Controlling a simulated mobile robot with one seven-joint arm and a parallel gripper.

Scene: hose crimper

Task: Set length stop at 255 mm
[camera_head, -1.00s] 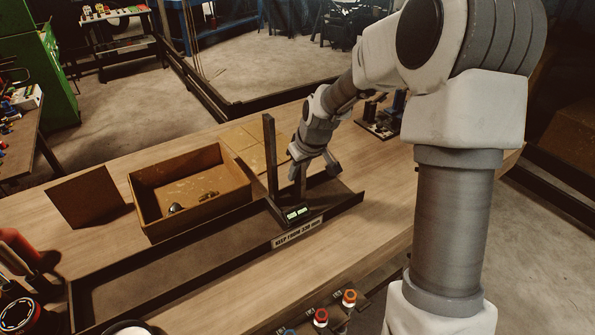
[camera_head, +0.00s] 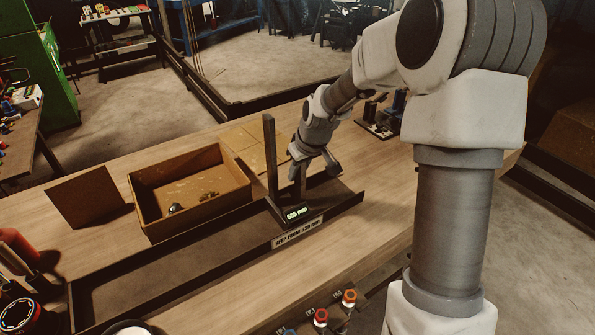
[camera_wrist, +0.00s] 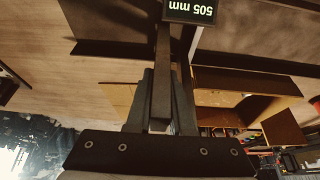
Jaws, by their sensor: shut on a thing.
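The length stop (camera_head: 270,160) is a dark block with a tall upright plate, sitting in a long dark tray (camera_head: 120,296) near its right end. My gripper (camera_head: 299,187) points down at the stop. In the wrist view my gripper (camera_wrist: 161,100) has its two dark fingers on either side of a slim upright post (camera_wrist: 162,70) of the stop, shut on it. The fingers partly hide the post.
An open cardboard box (camera_head: 160,228) with small parts stands behind the tray. A label (camera_head: 298,233) is on the tray's front edge. Coloured buttons (camera_head: 320,317) stand at the table's front. The tray left of the stop is clear.

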